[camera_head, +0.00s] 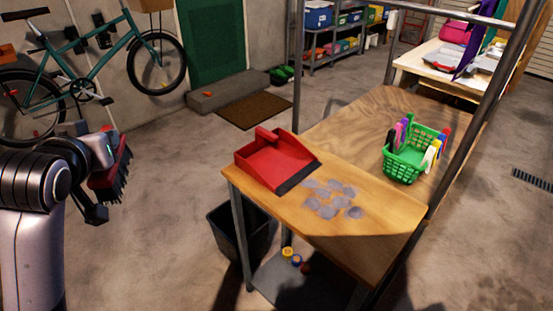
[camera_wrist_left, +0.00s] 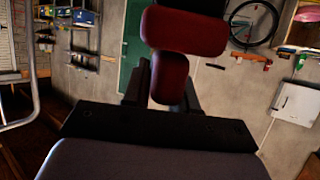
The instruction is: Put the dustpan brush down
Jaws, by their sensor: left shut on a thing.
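The dustpan brush (camera_head: 121,172), red with dark bristles, is in my left gripper (camera_head: 93,172) at the left of the head view. It is held in the air, apart from the workbench, with its bristles toward the right and down. In the left wrist view the red brush (camera_wrist_left: 184,30) shows at the top middle, between the fingers of my left gripper (camera_wrist_left: 160,85). The red dustpan (camera_head: 272,162) lies on the near left corner of the wooden workbench (camera_head: 345,130). Grey dust patches (camera_head: 330,200) lie beside its black lip. My right gripper is not in view.
A black bin (camera_head: 243,235) stands on the floor by the bench's left leg. Metal posts (camera_head: 480,90) rise along the bench's right edge. The bench's near right part is bare.

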